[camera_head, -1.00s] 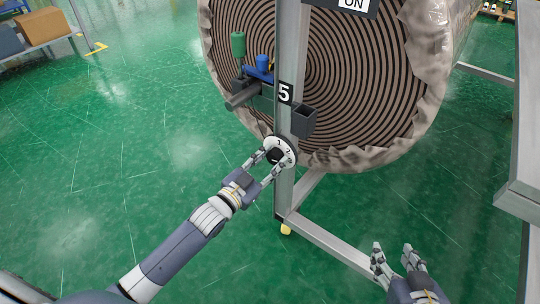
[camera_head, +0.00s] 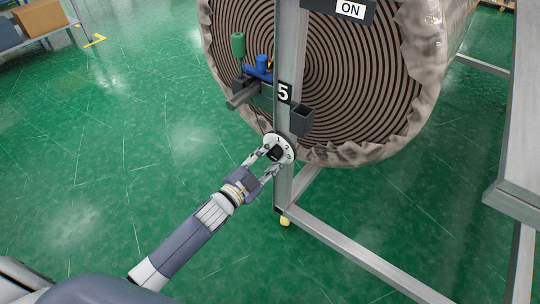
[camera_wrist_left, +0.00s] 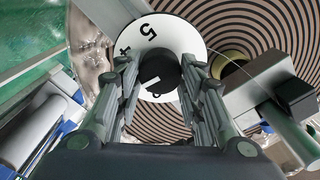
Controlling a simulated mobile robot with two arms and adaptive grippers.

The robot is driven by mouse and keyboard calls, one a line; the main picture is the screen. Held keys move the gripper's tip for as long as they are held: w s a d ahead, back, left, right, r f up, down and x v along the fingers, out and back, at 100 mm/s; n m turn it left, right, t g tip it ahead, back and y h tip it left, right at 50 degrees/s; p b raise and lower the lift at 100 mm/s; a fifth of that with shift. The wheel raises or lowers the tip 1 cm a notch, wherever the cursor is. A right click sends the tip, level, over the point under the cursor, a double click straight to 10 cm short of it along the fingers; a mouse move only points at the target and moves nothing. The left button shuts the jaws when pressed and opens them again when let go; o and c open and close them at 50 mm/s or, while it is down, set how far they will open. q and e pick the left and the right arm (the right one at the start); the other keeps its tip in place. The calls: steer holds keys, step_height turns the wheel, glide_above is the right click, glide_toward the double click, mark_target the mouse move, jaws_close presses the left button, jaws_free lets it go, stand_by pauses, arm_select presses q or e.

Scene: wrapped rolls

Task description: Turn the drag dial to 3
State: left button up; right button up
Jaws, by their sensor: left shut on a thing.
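The drag dial (camera_head: 291,142) is a white numbered disc with a black knob, on a grey upright post. My left gripper (camera_head: 269,157) comes in from the lower left and is shut on the black knob (camera_head: 276,153). In the left wrist view the knob (camera_wrist_left: 160,72) sits between the two fingers of my left gripper (camera_wrist_left: 160,82). A short white mark shows on its face. The white disc (camera_wrist_left: 185,32) behind it shows a 5 and a 4; its lower part is partly hidden by the fingers. The number under the pointer is hard to read. My right gripper is out of view.
A large wrapped roll (camera_head: 345,90) stands behind the post (camera_head: 285,190). Green floor at left is clear.

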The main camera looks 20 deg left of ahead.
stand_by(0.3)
arm_select(q)
steer(key=o, duration=1.1)
steer(key=shift+c, duration=0.2)
steer(key=v, duration=1.2)
